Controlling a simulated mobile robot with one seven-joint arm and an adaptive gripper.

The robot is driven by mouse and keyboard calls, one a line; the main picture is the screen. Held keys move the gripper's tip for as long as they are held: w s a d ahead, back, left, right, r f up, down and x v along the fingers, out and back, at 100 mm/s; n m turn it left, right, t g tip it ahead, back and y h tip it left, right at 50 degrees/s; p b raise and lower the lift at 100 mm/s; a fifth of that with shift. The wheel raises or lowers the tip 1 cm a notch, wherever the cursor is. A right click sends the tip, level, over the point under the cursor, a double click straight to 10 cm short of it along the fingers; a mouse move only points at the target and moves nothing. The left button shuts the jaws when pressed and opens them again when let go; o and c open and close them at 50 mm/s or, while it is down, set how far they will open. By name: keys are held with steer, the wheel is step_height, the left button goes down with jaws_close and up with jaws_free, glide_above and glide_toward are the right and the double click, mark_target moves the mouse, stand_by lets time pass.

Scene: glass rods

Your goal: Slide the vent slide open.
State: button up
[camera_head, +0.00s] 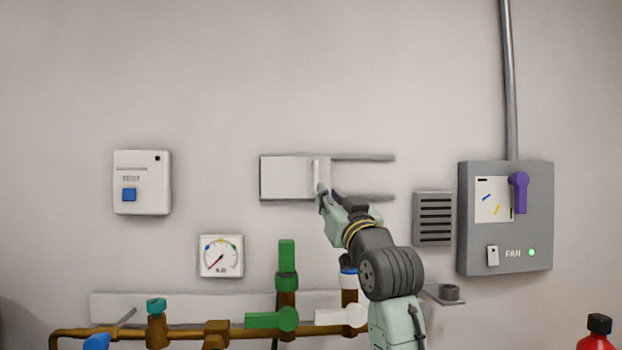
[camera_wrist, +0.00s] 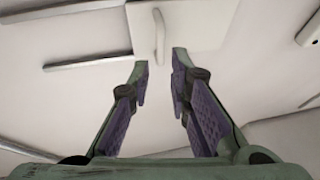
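The vent slide (camera_head: 285,178) is a pale flat panel on the wall, at the left end of two grey rails (camera_head: 365,157). Its upright bar handle (camera_head: 317,172) is near the panel's right edge. In the wrist view the panel (camera_wrist: 205,22) is at the top, with the handle (camera_wrist: 159,32) in line with the gap between my fingertips. My gripper (camera_wrist: 161,66) is open, with one finger on each side of the handle's end in the picture. In the head view my gripper (camera_head: 323,193) is at the handle's lower end. I cannot tell whether it touches.
A louvred grille (camera_head: 433,218) and a grey fan box (camera_head: 535,225) with a purple lever are to the right. A gauge (camera_head: 221,256) and a test box (camera_head: 142,190) are to the left. Pipes with valves (camera_head: 286,262) run below. The wall between the rails is bare.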

mark_target(317, 178)
steer(key=p+x, duration=0.1)
steer(key=x, duration=0.2)
steer(key=p+x, duration=0.2)
steer(key=x, duration=0.1)
steer(key=p+x, duration=0.1)
steer(key=x, duration=0.2)
steer(key=shift+s+r, duration=0.1)
steer(key=shift+r, duration=0.3)
steer(key=shift+w+a+p, duration=0.15)
steer(key=shift+w+p, duration=0.15)
steer(key=shift+w, duration=0.15)
jaws_close()
